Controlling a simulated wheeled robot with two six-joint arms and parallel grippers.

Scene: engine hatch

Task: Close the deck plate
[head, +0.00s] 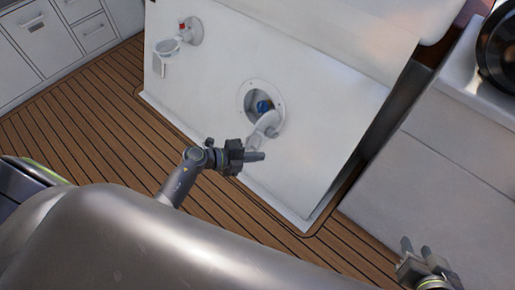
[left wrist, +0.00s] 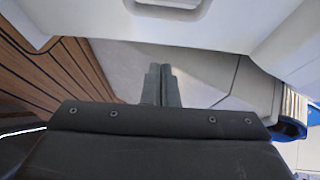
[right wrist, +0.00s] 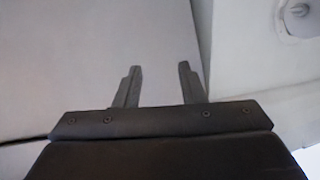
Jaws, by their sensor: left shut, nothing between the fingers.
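A large white panel (head: 210,85) stands ahead of me, with a round recessed fitting (head: 246,97) in its face. A blue part (head: 264,106) shows inside the recess, and a pale round-ended piece (head: 265,127) hangs open below it. I cannot tell for sure which part is the deck plate. My left gripper (head: 262,156) is shut and empty just below the hanging piece, apparently apart from it; its fingers meet in the left wrist view (left wrist: 161,70). My right gripper (head: 416,245) is open and empty at the lower right, and its fingers are spread in the right wrist view (right wrist: 160,70).
A second fitting with a red part (head: 184,26) and a clear hanging lid (head: 167,46) is at the panel's upper left. A white cabinet (head: 430,165) stands right, with a dark round object (head: 498,50) on top. Wood-plank floor (head: 90,120) is open at left.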

